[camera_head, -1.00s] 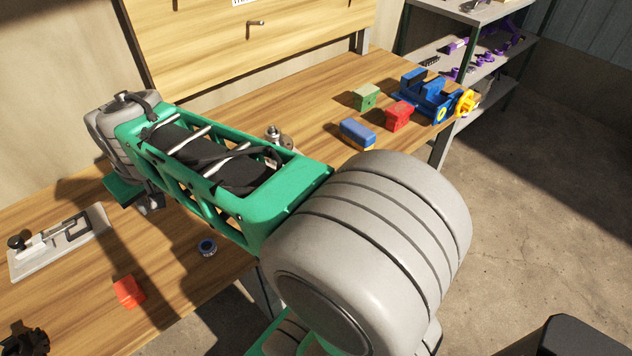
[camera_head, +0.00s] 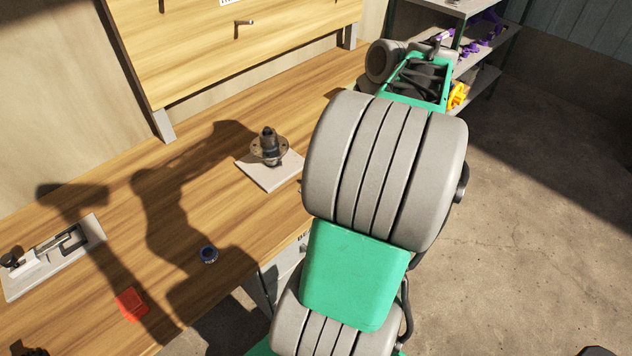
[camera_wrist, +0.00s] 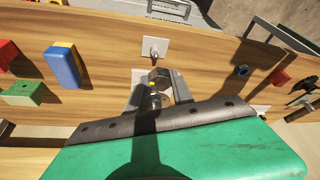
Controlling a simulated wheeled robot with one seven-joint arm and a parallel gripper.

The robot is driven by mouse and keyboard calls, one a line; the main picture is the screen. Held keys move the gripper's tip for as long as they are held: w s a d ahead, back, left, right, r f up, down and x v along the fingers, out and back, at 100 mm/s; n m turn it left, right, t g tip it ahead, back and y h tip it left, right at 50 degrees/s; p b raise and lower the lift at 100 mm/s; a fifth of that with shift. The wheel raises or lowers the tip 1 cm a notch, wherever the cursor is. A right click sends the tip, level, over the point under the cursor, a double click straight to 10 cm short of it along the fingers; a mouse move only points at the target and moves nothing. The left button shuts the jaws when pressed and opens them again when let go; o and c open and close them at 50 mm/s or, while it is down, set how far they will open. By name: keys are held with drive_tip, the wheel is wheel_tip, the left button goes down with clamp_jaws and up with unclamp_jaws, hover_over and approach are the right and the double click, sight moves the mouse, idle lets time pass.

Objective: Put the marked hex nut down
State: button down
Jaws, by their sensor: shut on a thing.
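In the wrist view my gripper (camera_wrist: 158,92) is shut on the grey metal hex nut (camera_wrist: 159,76), which carries a small yellow mark. The nut is between the two fingers, above the wooden bench, partly in shadow. A pale square plate (camera_wrist: 138,74) shows just behind the nut; I cannot tell whether the nut touches it. In the head view my arm hides the gripper and the nut.
A dark flanged fixture (camera_head: 268,148) stands on a pale pad on the bench. A blue ring (camera_head: 209,254), a red block (camera_head: 131,304) and a clamp plate (camera_head: 52,258) lie left. In the wrist view, a blue-yellow block (camera_wrist: 63,64) and green block (camera_wrist: 24,93) are left.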

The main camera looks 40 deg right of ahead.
drive_tip(key=s+d+n, duration=0.1)
drive_tip(key=s+d, duration=0.4)
drive_tip(key=s, duration=0.3)
drive_tip(key=w+a+f, duration=0.2)
drive_tip(key=w+f, duration=0.1)
drive_tip(key=w, duration=0.1)
drive_tip(key=w+a+f, duration=0.2)
drive_tip(key=w+f, duration=0.1)
drive_tip(key=w, duration=0.1)
drive_tip(key=w+a+f, duration=0.2)
drive_tip(key=w+f, duration=0.1)
drive_tip(key=w, duration=0.1)
drive_tip(key=shift+w+a+f, duration=0.15)
drive_tip(key=shift+w+f, duration=0.15)
drive_tip(key=shift+f, duration=0.05)
drive_tip(key=shift+f+p, duration=0.6)
drive_tip(key=shift+f, duration=0.95)
drive_tip(key=c, duration=1.1)
unclamp_jaws()
